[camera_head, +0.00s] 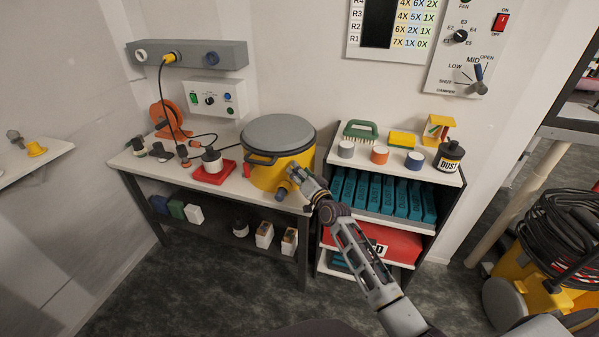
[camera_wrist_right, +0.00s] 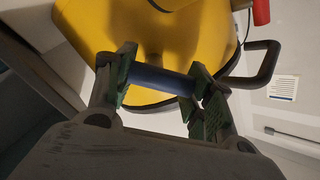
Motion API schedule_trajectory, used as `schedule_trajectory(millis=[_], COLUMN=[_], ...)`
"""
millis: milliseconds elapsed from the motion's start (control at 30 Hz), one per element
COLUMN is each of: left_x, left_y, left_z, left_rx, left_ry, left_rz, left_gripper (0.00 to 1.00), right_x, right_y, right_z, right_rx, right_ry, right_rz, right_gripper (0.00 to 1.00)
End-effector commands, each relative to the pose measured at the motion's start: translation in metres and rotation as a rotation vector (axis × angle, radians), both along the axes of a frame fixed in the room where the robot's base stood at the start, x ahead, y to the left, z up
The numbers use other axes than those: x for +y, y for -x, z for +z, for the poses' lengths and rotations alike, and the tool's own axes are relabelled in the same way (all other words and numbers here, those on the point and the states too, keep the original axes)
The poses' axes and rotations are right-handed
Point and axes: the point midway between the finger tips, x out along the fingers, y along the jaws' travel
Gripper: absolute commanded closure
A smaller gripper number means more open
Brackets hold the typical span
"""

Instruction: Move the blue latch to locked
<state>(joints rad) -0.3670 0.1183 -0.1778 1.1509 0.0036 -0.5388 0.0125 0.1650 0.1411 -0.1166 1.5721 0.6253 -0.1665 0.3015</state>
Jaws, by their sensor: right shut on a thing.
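The yellow canister (camera_head: 270,176) with a grey lid (camera_head: 278,132) stands at the right end of the workbench. Whether the latch is locked cannot be told. My left gripper is not in view.
A red latch (camera_head: 246,170) and black handle (camera_head: 268,157) are on the canister's front; the handle (camera_wrist_right: 265,65) curves close beside my right fingers. A red tray (camera_head: 228,168) sits to the left. A shelf unit (camera_head: 330,158) stands right of the bench.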

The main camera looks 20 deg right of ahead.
Motion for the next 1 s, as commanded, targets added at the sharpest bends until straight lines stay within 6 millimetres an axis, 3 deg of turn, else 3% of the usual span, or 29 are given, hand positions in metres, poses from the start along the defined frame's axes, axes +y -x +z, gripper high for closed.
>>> schedule_trajectory(millis=[433,1000], left_x=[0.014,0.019], left_y=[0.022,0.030], left_z=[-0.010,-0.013], left_rx=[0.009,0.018], left_ry=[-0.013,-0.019], left_rz=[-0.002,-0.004], left_gripper=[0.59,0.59], right_x=[-0.005,-0.009], right_y=[-0.001,-0.002], right_z=[0.002,0.000], right_rx=[0.068,0.145], right_ry=[-0.353,-0.761], right_rz=[-0.002,-0.001], right_gripper=[0.71,0.71])
